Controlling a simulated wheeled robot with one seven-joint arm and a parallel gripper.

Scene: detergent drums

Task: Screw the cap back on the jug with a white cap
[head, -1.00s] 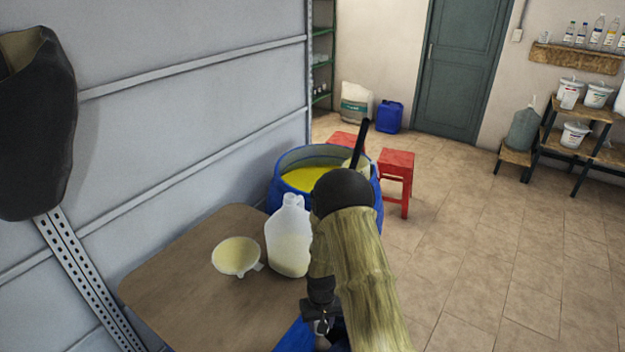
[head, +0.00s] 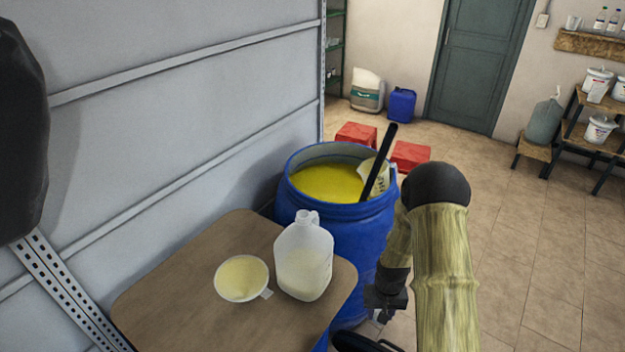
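A translucent white jug (head: 304,262) stands upright on the right part of a small wooden table (head: 190,290). It holds pale yellowish liquid. Its neck looks uncapped, and I see no white cap in the head view.
A blue drum (head: 345,235) of yellow liquid stands behind the jug, with a black-handled tool (head: 379,162) leaning in it. A grey wall (head: 150,130) borders the left. Red stools (head: 410,156) stand beyond the drum. Tiled floor on the right is open.

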